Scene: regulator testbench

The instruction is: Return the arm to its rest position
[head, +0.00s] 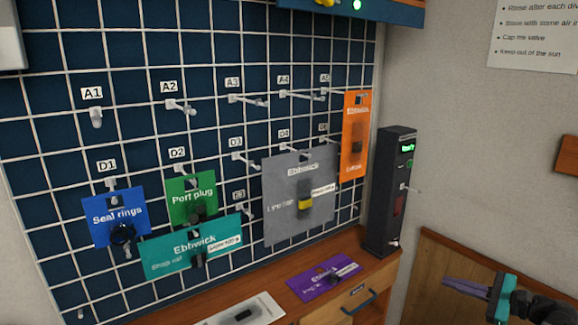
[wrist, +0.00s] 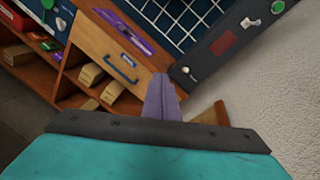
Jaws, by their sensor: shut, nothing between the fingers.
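My gripper (head: 466,287) shows at the lower right of the head view, right of the bench and its dark upright box. Its purple fingers point left. In the wrist view my gripper (wrist: 161,92) has its fingers together, with nothing between them. It is apart from the bench, drawer and pegboard.
A blue wire-grid pegboard (head: 60,130) carries hooks and hanging packets: blue, green, teal, grey and orange (head: 355,135). A dark box (head: 391,190) with a green display stands at the bench's right end. A purple packet (head: 323,276) and a white card (head: 245,312) lie on the bench (head: 372,268).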

